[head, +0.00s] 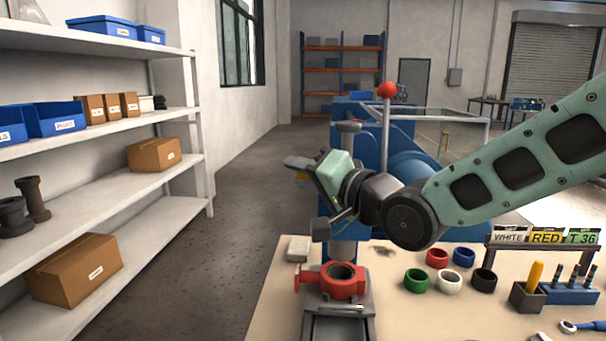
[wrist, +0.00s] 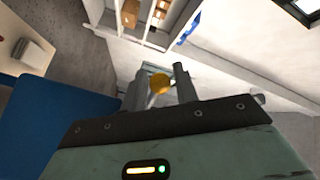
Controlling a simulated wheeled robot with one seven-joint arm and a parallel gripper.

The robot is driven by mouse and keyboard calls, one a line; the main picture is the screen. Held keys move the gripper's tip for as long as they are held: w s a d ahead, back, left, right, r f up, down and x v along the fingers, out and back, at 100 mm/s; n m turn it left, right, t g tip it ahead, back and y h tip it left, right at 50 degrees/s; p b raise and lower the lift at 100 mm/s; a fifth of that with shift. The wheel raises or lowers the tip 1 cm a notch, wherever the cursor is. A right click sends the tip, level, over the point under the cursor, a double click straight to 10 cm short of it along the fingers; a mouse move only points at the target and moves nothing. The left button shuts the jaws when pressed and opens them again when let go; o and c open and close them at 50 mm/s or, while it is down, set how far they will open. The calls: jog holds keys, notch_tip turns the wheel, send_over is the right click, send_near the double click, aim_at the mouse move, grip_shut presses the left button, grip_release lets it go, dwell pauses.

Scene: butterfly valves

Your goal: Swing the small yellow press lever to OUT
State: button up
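The small yellow lever shows in the wrist view as a round yellow knob (wrist: 160,83) on a thin pale rod. The knob lies between the two fingers of my gripper (wrist: 161,87). The fingers stand apart on either side of it, with what looks like a narrow gap. In the head view my gripper (head: 297,168) is left of the blue press, and a bit of yellow (head: 301,176) shows at its fingertips. The lever's base is hidden behind my gripper. No OUT mark can be read.
A red-knobbed lever (head: 387,90) stands upright behind my arm. A red valve body (head: 341,281) sits in a grey fixture on the bench. Coloured rings (head: 417,280) and a tool holder (head: 528,297) lie to the right. White shelves (head: 110,131) stand at left, with open floor between.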

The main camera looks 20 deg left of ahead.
jog(key=shift+o, duration=0.5)
jog(key=v, duration=1.7)
jog(key=shift+d+b, duration=0.2)
jog(key=shift+b, duration=0.1)
jog(key=shift+s, duration=0.1)
